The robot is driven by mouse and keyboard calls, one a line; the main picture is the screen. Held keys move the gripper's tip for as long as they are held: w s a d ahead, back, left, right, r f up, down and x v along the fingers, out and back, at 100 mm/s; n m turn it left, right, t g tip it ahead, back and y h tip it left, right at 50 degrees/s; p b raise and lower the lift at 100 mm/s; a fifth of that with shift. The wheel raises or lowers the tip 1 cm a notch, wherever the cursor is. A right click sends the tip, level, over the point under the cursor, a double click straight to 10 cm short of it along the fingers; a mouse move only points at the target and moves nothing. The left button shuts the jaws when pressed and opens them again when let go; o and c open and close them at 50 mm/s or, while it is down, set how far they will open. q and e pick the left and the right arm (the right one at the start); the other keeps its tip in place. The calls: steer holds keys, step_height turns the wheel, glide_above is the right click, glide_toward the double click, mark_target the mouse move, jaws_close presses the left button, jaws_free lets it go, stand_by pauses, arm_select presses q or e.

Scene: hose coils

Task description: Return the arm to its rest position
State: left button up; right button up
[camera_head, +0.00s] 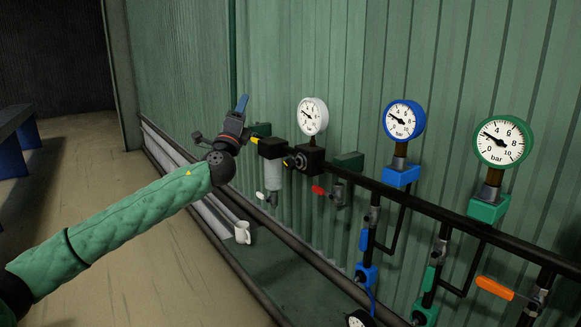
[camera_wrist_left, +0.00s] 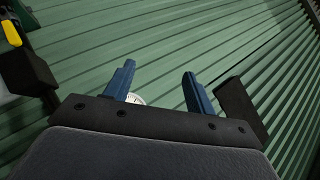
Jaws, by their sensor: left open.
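My left arm, in a green quilted sleeve, reaches in from the left in the head view. My left gripper (camera_head: 241,104) is at its end, up against the view of the green corrugated wall, left of the white gauge. In the left wrist view the two blue fingers (camera_wrist_left: 158,88) stand apart with nothing held between them. A small part of a white dial (camera_wrist_left: 136,99) shows just beside the left finger there. My right gripper is in neither view.
A dark pipe (camera_head: 412,203) runs along the wall with a white gauge (camera_head: 312,116), a blue gauge (camera_head: 403,120) and a green gauge (camera_head: 503,142). A filter unit (camera_head: 272,172) hangs near my gripper.

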arm_select(q)
steer(key=s+a+f+n+g+y, duration=0.15)
steer(key=s+f+n+g, duration=0.55)
steer(key=s+f, duration=1)
steer(key=s+f+n+g+y, duration=0.2)
steer(key=s+f+n+g, duration=0.45)
steer(key=s+f, duration=1.05)
steer(key=s+f+n+g+y, duration=0.1)
steer(key=s+f+n+g, duration=0.7)
steer(key=f, duration=1.5)
steer(key=s+f+n, duration=0.1)
steer(key=s+f, duration=0.4)
steer(key=s, duration=0.5)
steer(key=s+f+n, duration=0.1)
steer(key=s+f, duration=0.4)
steer(key=s, duration=0.5)
steer(key=shift+s+d+f+g, duration=0.15)
steer(key=shift+d+g, duration=0.2)
steer(key=shift+a, duration=0.1)
